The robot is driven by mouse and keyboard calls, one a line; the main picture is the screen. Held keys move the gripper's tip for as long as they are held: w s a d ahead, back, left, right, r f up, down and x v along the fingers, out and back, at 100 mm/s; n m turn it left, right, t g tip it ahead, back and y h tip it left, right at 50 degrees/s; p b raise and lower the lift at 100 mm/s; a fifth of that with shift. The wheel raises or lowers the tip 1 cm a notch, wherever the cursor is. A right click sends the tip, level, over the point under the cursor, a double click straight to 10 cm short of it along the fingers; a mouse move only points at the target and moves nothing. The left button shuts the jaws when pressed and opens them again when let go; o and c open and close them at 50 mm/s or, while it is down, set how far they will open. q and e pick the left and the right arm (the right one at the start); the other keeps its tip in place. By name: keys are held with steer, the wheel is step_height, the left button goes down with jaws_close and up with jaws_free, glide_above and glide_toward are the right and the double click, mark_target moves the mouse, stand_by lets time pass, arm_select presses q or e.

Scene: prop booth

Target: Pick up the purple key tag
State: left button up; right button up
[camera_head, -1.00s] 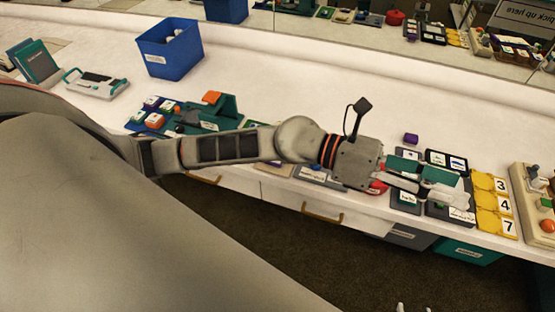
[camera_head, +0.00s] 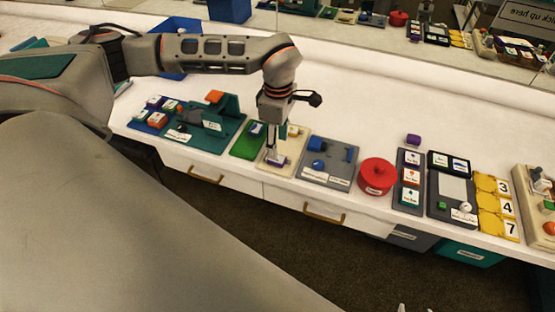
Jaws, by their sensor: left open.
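My left gripper (camera_head: 277,146) points down over a cream board (camera_head: 298,148) on the counter. It is open. A small purple piece (camera_head: 279,161), which looks like the key tag, lies on this board just below the fingertips. The fingers cover part of it, and I cannot tell whether they touch it. A second purple object (camera_head: 413,140), block-like, lies apart to the right, behind the tag strip. Two small pale tips (camera_head: 413,308) at the bottom edge may be my right gripper; too little shows to tell its state.
A green board (camera_head: 243,148) is left of the cream board. A grey board (camera_head: 330,172) with blue parts and a red round pot (camera_head: 376,176) are to the right. A blue bin (camera_head: 183,30) stands at the back. The counter behind the boards is mostly clear.

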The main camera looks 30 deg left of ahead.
mark_target(279, 159)
arm_select(q)
steer(key=shift+w+f, duration=0.15)
steer(key=shift+f, duration=1.45)
steer(key=shift+w+f, duration=0.15)
steer(key=shift+f, duration=1.4)
steer(key=c, duration=1.1)
